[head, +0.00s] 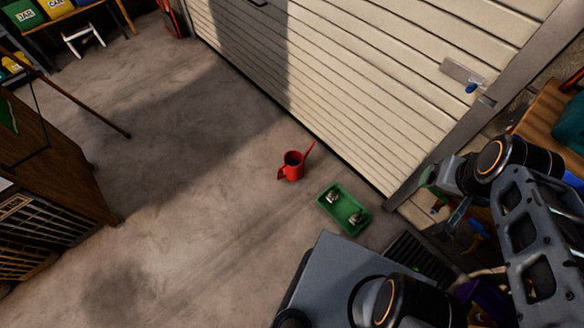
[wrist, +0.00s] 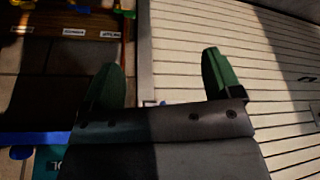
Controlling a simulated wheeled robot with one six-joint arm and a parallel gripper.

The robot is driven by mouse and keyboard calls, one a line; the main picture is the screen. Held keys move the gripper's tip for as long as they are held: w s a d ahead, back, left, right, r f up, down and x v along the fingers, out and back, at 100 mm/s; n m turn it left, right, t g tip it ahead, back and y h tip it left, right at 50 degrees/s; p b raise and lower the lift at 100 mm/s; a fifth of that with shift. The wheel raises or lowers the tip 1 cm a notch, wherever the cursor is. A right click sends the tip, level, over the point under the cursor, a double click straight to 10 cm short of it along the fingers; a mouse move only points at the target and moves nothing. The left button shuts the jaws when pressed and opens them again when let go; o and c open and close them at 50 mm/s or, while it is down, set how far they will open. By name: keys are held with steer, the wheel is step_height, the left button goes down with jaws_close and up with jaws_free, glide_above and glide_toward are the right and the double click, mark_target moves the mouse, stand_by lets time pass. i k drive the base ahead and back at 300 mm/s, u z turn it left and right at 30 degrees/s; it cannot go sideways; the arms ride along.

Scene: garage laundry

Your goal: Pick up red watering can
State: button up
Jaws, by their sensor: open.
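The red watering can (head: 293,168) stands on the concrete floor near the garage door, with its spout pointing up and to the right. It is small in the head view and does not show in the wrist view. My gripper (wrist: 162,85) shows in the wrist view as two green fingers spread wide apart with nothing between them. It faces the slatted door and a wall. In the head view my arm is folded at the right, and the gripper end (head: 432,180) is partly visible, well to the right of the can and apart from it.
A green tray (head: 332,218) with small metallic items lies on the floor just right of the can. The slatted garage door (head: 350,80) rises behind. A wooden cabinet (head: 60,165) stands at the left. The floor (head: 190,230) left of the can is clear.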

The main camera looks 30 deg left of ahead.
mark_target(293, 159)
steer(key=z, duration=1)
steer(key=k, duration=0.5)
steer(key=u, duration=2.95)
steer(key=i, duration=1.25)
